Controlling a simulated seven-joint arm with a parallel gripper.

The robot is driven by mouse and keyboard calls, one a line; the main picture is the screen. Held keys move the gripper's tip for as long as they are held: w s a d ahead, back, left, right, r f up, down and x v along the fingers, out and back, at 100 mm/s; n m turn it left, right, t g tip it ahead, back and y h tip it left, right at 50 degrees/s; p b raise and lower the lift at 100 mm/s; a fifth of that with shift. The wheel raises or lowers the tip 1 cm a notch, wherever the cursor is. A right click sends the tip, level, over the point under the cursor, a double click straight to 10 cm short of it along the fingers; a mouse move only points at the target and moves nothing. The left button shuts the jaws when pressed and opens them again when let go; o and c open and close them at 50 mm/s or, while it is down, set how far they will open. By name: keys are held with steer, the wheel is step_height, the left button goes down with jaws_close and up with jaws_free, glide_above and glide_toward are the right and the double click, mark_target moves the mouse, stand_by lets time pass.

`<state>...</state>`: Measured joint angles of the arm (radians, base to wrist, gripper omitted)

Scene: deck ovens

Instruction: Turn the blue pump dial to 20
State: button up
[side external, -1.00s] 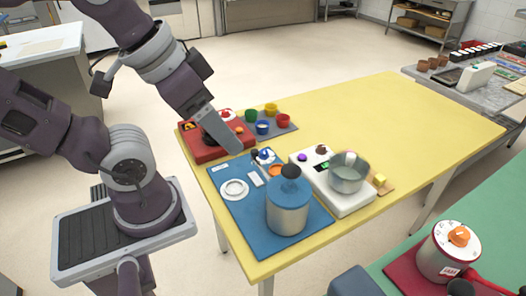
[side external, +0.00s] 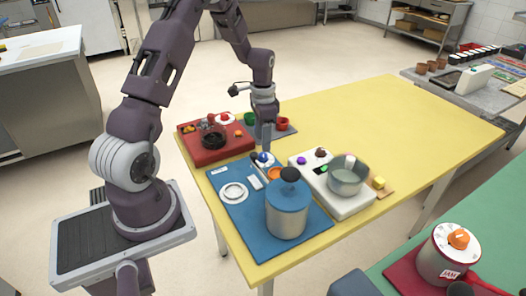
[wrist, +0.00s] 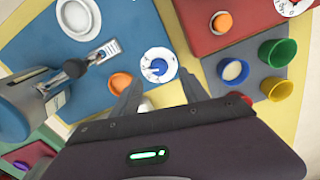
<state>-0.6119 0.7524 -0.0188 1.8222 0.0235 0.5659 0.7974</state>
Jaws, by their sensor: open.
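The blue dial (wrist: 157,67) is a blue knob on a round white disc with dark marks, on the blue board (wrist: 113,32). In the side external view the dial (side external: 263,158) is at the board's far right corner, partly behind my gripper. My gripper (side external: 264,146) points down just above it. In the wrist view the fingers of my gripper (wrist: 158,88) are apart and empty, one to each side below the dial. I cannot read the dial's number. A blue-lidded metal pot (side external: 287,212) stands on the same board.
An orange round piece (wrist: 120,82) lies close beside the dial. A white ring (side external: 234,193) and a small white label plate (side external: 256,182) are on the board. A red unit (side external: 212,146), a cup (side external: 282,123) and a white unit with a metal pot (side external: 348,178) stand around.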

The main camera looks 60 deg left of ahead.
mark_target(263, 154)
step_height(263, 154, down, 6)
steer(key=shift+d+r, duration=0.1)
steer(key=shift+r, duration=0.15)
jaws_close()
